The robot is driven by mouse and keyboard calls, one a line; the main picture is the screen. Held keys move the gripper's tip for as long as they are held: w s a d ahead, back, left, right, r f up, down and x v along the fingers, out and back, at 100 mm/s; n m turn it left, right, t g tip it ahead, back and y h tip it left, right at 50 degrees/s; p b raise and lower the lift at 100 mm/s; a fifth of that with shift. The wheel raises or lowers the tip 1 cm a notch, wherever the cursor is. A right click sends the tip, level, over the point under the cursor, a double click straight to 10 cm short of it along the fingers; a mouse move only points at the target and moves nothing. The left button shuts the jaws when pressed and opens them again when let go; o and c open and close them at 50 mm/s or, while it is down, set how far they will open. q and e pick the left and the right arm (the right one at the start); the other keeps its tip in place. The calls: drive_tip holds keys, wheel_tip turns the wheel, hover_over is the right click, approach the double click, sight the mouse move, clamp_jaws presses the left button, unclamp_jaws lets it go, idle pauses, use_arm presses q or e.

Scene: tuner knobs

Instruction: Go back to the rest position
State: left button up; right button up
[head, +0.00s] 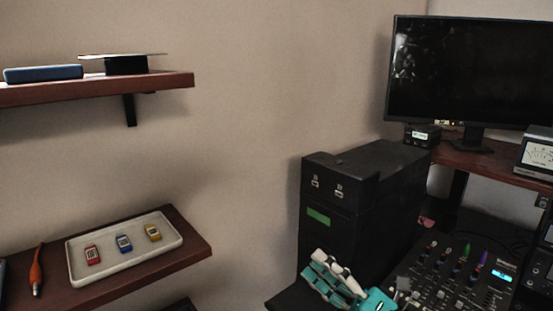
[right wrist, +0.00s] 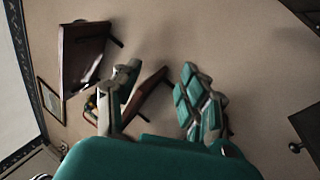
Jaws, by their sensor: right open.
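My right gripper (head: 334,282) shows at the bottom of the head view, in front of the black tower case and left of the black mixer. Its teal and pale grey fingers are partly cut off by the lower edge. In the right wrist view the right gripper (right wrist: 160,78) is open, its two fingers spread with nothing between them. The black mixer (head: 445,281) has several knobs with coloured caps and a small lit display. My left gripper is not in view.
The black tower case (head: 335,209) stands close behind the right gripper. A monitor (head: 465,75) stands on a wooden shelf (head: 485,160) at the right. A white tray (head: 80,271) with 3 small coloured items lies on the lower left shelf (head: 190,251). An upper shelf (head: 160,83) juts out above.

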drive_tip(key=d+f+m+t+h, duration=0.35)
drive_tip(key=d+m+h, duration=0.25)
drive_tip(key=m+h, duration=0.3)
drive_tip(key=d+f+m+t+h, duration=0.2)
drive_tip(key=d+f+m+h, duration=0.4)
drive_tip(key=m, duration=0.5)
drive_tip(key=s+d+f+m+g+h, duration=0.3)
drive_tip(key=s+f+m+g+h, duration=0.15)
drive_tip(key=f, duration=0.45)
drive_tip(key=s+a+f+m+g+y, duration=0.1)
drive_tip(key=s+f+m+g, duration=0.1)
drive_tip(key=s+f+g, duration=0.65)
drive_tip(key=s+a+f+m+g+y, duration=0.25)
drive_tip(key=s+f, duration=0.25)
drive_tip(key=s, duration=0.7)
wheel_tip(320, 180, down, 23)
drive_tip(key=d+g+h+p, duration=0.1)
drive_tip(key=g+p, duration=0.1)
drive_tip(key=p, duration=0.1)
drive_tip(key=s+d+f+g+p, duration=0.1)
drive_tip(key=s+d+f+p, duration=0.1)
drive_tip(key=s+f, duration=1.1)
drive_tip(key=s+d, duration=0.1)
drive_tip(key=s, duration=0.3)
drive_tip(key=shift+s+f, duration=0.25)
drive_tip(key=shift+f, duration=0.05)
